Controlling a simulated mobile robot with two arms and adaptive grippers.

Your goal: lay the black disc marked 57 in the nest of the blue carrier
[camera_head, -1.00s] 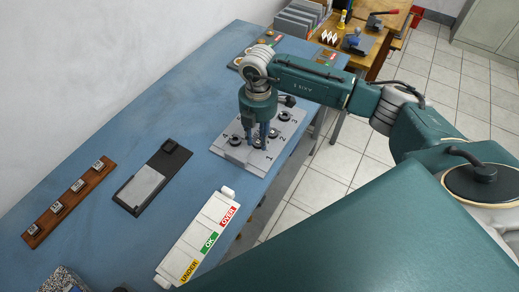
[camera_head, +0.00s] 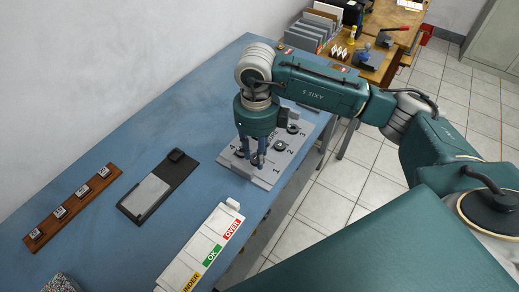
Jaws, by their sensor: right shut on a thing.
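A grey plate (camera_head: 263,176) marked 1 to 4 lies at the right edge of the blue table, with several black discs on it. One disc (camera_head: 280,146) sits near the mark 2, another (camera_head: 293,129) near the mark 3. No number 57 is legible on any disc. My right gripper (camera_head: 252,160) points down over the left part of the plate. It is shut, but its fingers and the small size hide what it holds. I cannot make out a blue carrier or its nest. My left gripper is out of view.
The blue table (camera_head: 130,220) holds a wooden strip (camera_head: 72,205) with several small blocks, a black device with a pale plate (camera_head: 148,192), and a white tray (camera_head: 207,243) labelled UNDER, OK, OVER. Grey files (camera_head: 311,30) stand on a bench behind. Bare table lies left of the plate.

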